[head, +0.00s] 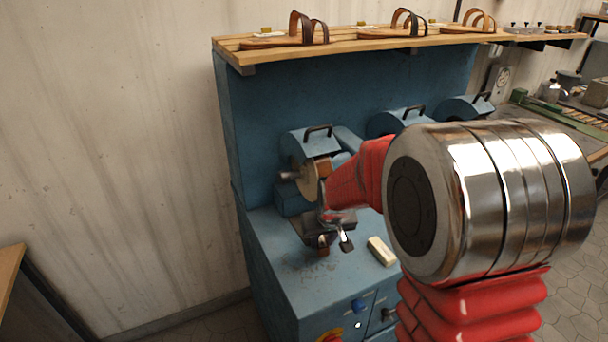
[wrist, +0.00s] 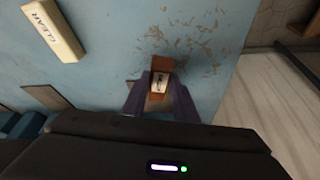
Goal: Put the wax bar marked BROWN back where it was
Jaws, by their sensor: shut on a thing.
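My gripper (head: 334,241) is over the blue bench top, in front of the leftmost grinding machine. It is shut on a brown wax bar (head: 323,252). In the wrist view the bar (wrist: 160,64) sits between the two dark fingers of my gripper (wrist: 158,84), with a white label whose letters are too small to read. I cannot tell whether the bar touches the bench. A cream wax bar (head: 382,251) lies on the bench to the right; in the wrist view it reads CLEAR (wrist: 54,30).
The blue bench top (head: 285,252) is worn and bare around the gripper. The grinding machine (head: 306,150) with its wheel stands close behind. A wooden shelf (head: 345,44) above holds several sandals. The bench's left edge drops to the floor.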

